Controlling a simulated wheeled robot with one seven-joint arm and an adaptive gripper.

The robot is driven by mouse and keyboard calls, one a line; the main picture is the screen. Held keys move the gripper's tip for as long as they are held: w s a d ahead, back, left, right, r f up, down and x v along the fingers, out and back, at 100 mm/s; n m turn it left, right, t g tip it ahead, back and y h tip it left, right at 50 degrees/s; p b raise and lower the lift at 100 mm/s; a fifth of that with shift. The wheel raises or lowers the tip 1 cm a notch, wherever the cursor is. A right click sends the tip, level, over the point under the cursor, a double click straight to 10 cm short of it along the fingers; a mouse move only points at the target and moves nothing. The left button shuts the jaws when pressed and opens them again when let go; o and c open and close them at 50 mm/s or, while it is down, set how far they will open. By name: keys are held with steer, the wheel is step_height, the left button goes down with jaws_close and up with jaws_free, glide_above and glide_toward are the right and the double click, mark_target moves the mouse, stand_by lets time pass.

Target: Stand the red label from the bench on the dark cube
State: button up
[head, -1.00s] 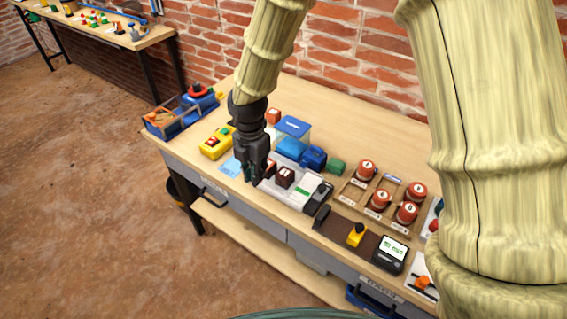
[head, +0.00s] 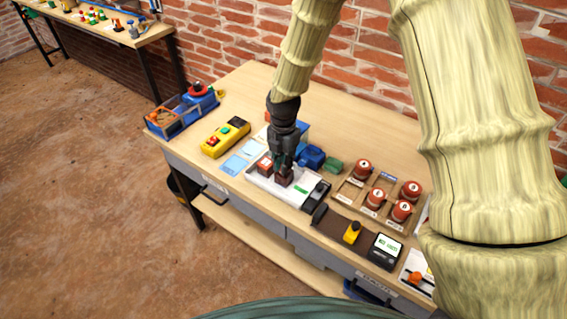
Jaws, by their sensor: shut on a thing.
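The dark cube (head: 283,181) sits on the white tray (head: 256,179) on the bench, with my gripper (head: 283,172) right above it. The fingers hide most of the cube's top, and I cannot tell whether they or what they hold touch it. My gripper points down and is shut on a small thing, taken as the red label. The label is too small and hidden to make out.
A reddish cube (head: 264,164) stands just left of the gripper. A blue thing (head: 312,156) lies behind it, and a black device (head: 317,194) is to the right. A yellow box (head: 225,138) lies left.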

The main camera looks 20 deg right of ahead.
steer(key=shift+f, duration=0.5)
steer(key=shift+f, duration=0.15)
steer(key=o, duration=0.7)
step_height(320, 180, up, 12)
steer(key=b, duration=0.2)
steer(key=shift+r, duration=0.2)
stand_by(0.4)
